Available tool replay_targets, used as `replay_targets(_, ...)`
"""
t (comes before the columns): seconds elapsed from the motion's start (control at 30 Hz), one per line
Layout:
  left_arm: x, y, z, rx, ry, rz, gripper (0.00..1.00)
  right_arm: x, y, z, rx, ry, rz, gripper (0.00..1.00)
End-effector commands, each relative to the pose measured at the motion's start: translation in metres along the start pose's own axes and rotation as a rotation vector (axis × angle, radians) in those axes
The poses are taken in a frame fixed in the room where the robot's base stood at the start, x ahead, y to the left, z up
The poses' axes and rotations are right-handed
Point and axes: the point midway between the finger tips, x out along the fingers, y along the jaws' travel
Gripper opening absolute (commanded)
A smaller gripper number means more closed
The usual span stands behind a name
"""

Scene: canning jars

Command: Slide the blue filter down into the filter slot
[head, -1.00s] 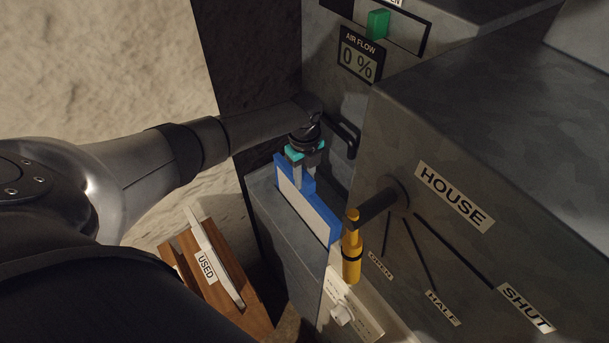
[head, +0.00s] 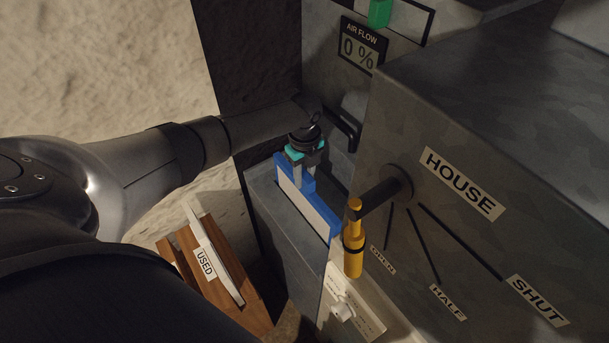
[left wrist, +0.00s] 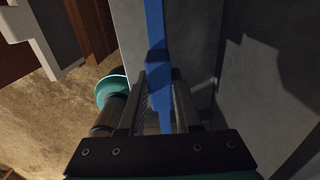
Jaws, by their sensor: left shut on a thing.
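My left gripper (head: 304,168) is shut on the top tab of the blue filter (head: 328,230), a thin upright panel with a blue frame and a pale face. The filter stands on edge at the top of a grey metal box (head: 278,215), beside the larger housing. The filter slot itself is not clearly visible, and I cannot tell how far the filter's lower edge is inside it. In the left wrist view, the blue filter's edge (left wrist: 154,30) runs up from between the fingers (left wrist: 160,105). My right gripper is out of view.
A yellow-handled lever (head: 354,240) sticks out of the HOUSE housing (head: 500,130), close to the filter's right end. A wooden rack (head: 240,300) labelled USED holds a pale panel (head: 214,255) at lower left. An AIR FLOW display (head: 360,48) reads 0 %.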

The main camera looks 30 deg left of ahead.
Motion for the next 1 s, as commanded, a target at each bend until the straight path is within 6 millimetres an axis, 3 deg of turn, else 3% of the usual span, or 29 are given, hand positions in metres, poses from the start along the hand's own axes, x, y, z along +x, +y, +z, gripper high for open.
replay_targets(0.47,0.002,-0.001,0.0,0.0,0.0,-0.001,0.0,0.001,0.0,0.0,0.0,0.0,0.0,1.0)
replay_targets(1.0,0.024,-0.001,0.0,-0.001,0.0,-0.001,0.0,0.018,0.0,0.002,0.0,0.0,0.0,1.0)
